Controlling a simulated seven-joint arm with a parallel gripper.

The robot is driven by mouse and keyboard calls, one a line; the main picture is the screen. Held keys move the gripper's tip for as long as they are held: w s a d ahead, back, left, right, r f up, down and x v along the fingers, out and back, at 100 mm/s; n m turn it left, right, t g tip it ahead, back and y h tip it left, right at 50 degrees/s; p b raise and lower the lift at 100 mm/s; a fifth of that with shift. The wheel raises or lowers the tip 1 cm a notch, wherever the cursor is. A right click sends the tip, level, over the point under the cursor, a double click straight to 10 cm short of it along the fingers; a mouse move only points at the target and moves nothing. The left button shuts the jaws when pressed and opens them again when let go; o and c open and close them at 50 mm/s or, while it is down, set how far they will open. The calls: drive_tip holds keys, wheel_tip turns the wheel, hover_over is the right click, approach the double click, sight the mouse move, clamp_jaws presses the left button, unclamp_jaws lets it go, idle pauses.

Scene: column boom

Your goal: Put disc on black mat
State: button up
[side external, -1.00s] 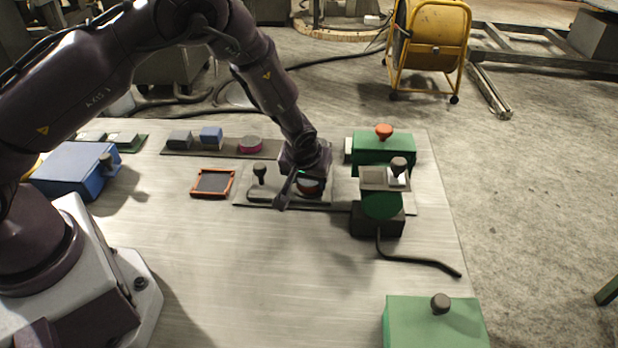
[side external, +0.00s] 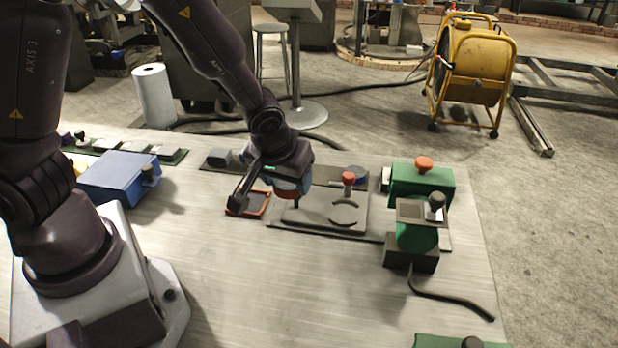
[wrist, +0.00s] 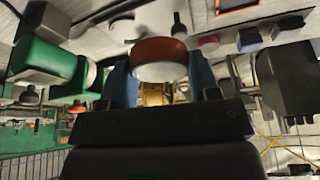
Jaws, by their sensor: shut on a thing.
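A disc with a reddish-brown side and a pale face (wrist: 160,52) is between my fingers in the wrist view. My gripper (wrist: 161,75) is shut on it. In the side view my gripper (side external: 290,190) hangs above the left end of the grey fixture plate (side external: 325,222), with a little of the disc's red edge showing under it. The black mat (side external: 253,203) is a small dark square with an orange-red rim, just left of my gripper and partly covered by a dark part of my wrist. The disc appears raised, beside the mat.
A red-topped post (side external: 348,179) and a curved dark holder (side external: 344,214) are on the fixture plate. Green boxes (side external: 421,185) stand to the right, a blue box (side external: 118,178) to the left. A dark cable (side external: 455,300) lies front right. The front-middle tabletop is clear.

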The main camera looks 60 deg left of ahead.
drive_tip(key=shift+s+a+r, duration=0.1)
drive_tip(key=shift+s+a, duration=0.15)
drive_tip(key=shift+s, duration=0.05)
drive_tip(key=w+a+n, duration=0.1)
drive_tip(key=a+n, duration=0.1)
drive_tip(key=a, duration=0.4)
drive_tip(key=n+g+y, duration=0.1)
drive_tip(key=n, duration=0.1)
hover_over(321, 172)
drive_tip(key=s+d, duration=0.1)
wheel_tip(321, 172, down, 10)
drive_tip(key=shift+s+f, duration=0.1)
drive_tip(key=shift+s, duration=0.05)
drive_tip(key=shift+w+a+f, duration=0.1)
drive_tip(key=shift+w+f, duration=0.25)
drive_tip(key=shift+f, duration=1.55)
drive_tip(key=shift+f, duration=0.1)
